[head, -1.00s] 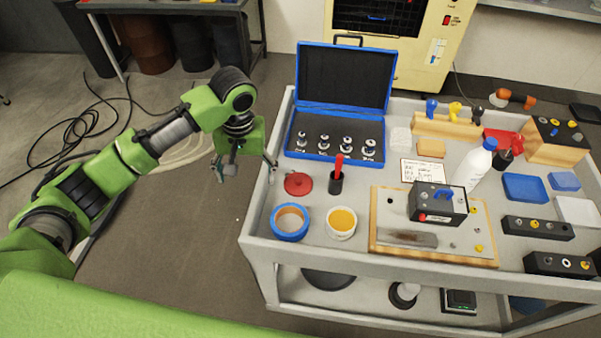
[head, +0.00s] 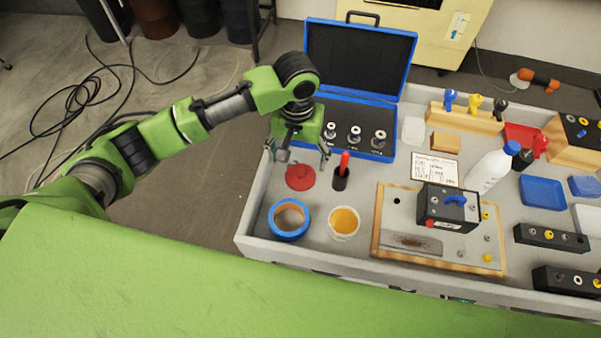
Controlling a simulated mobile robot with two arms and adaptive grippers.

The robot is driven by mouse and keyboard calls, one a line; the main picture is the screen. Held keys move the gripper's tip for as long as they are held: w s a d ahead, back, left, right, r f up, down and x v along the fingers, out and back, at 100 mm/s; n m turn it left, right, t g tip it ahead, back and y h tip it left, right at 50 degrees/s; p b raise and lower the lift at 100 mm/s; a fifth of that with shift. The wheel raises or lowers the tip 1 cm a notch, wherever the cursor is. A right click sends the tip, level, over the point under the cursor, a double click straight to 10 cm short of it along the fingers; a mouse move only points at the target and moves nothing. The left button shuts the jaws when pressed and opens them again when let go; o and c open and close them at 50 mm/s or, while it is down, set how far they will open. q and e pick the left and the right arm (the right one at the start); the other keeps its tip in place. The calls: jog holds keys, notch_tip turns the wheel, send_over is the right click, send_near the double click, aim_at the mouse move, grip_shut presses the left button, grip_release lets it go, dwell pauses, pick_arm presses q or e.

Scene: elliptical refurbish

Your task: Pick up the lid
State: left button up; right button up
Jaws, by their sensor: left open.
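The lid (head: 300,177) is a small round red disc with a knob on top. It lies flat on the grey cart top near the left edge. My left gripper (head: 303,158) points down above the lid, its two fingers spread to either side of the lid's far part. The gripper is open and holds nothing. I cannot tell how high the fingertips are above the cart. My right gripper is not in view.
A black cup with a red-handled tool (head: 341,174) stands just right of the lid. A blue tape ring (head: 289,234) and a white tub with yellow contents (head: 344,222) are nearer. The open blue case (head: 398,119) with metal weights lies behind. A wooden-edged board (head: 381,243) is at right.

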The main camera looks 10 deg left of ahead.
aim_at(300, 173)
pick_arm(q)
notch_tip(300, 173, down, 2)
jog(key=shift+w+f, duration=0.1)
jog(key=shift+w, duration=0.05)
jog(key=shift+w+d+f+p, duration=0.1)
jog(key=shift+f+p, duration=0.2)
jog(key=shift+f, duration=1.05)
jog(key=shift+w+d+f+p, duration=0.1)
jog(key=shift+f+p, duration=0.2)
jog(key=shift+f, duration=1)
jog(key=c, duration=1)
